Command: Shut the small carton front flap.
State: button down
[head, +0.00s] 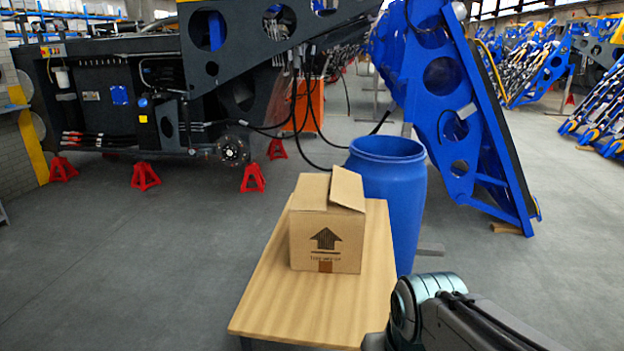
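A small brown cardboard carton (326,238) stands upright on a wooden-topped table. Its printed face, with a black arrow pointing up, is turned toward me. One top flap (347,189) is raised and tilted at the right side of the top. The left part of the top (311,190) looks flat and covered. I cannot tell whether another flap lies under the raised one. My arm shows at the lower right, to the right of the table and apart from the carton. My gripper is not in view.
The table (290,310) has bare room in front of the carton. A blue barrel (400,205) stands close behind and right of it. A blue steel frame (460,130) and a dark chassis on red stands (145,176) are farther back. Grey floor is clear at left.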

aim_at(346, 190)
jog(key=u, duration=0.05)
jog(key=i, duration=0.95)
jog(key=z, duration=0.5)
